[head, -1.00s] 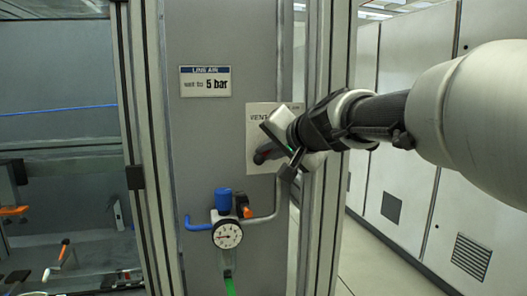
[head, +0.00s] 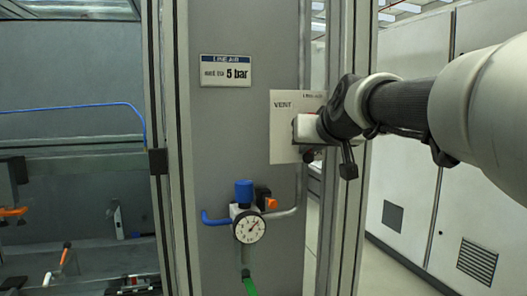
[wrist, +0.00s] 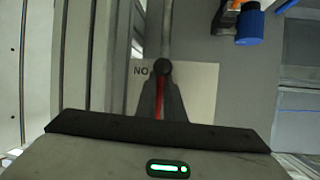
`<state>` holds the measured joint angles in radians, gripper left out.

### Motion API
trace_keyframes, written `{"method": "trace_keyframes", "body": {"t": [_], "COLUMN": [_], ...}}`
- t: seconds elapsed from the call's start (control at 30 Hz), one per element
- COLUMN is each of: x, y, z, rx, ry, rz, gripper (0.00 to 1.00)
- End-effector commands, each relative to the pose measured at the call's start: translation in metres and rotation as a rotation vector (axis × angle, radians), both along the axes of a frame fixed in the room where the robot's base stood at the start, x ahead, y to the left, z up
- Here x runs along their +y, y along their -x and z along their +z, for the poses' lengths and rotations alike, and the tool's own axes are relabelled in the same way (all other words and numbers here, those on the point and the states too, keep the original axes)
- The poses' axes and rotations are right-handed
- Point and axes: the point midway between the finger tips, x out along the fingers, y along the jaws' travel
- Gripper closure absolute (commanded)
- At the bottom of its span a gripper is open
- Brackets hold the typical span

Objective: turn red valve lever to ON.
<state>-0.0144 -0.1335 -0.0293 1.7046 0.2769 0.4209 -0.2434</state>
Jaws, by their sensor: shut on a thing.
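The red valve lever (wrist: 159,99) shows in the wrist view as a thin red strip between the dark fingers of my gripper (wrist: 160,108), which is shut on it. A round dark pivot or knob (wrist: 162,67) sits at the fingertips. Behind it is the pale label plate (wrist: 203,88), whose lettering reads upside down as ON beside the pivot. In the head view the plate (head: 282,140) shows VENT at its upper left and small unclear text at upper right. My gripper (head: 304,134) lies level across the plate's right part and hides the lever there.
Below the plate are a blue regulator knob (head: 244,192), an orange-tipped fitting (head: 267,200) and a round gauge (head: 249,227) with its needle toward upper right. Metal posts (head: 343,220) flank the panel. White cabinets (head: 405,180) stand right, with open floor before them.

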Motion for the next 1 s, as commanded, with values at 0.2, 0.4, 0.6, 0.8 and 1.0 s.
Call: {"method": "trace_keyframes", "body": {"t": [0.2,0.4,0.6,0.8,1.0], "x": [-0.0044,-0.0054,-0.0056,-0.0057,-0.0052], "y": [-0.001,-0.0013,-0.0014,-0.0013,-0.0013], "z": [0.0004,0.0009,0.001,0.0009,0.0004], "rx": [-0.018,-0.023,-0.023,-0.023,-0.022], "ry": [0.058,0.073,0.074,0.074,0.071], "rz": [-0.002,-0.002,-0.001,-0.001,-0.001], "gripper": [1.0,1.0,1.0,0.77,0.73]}}
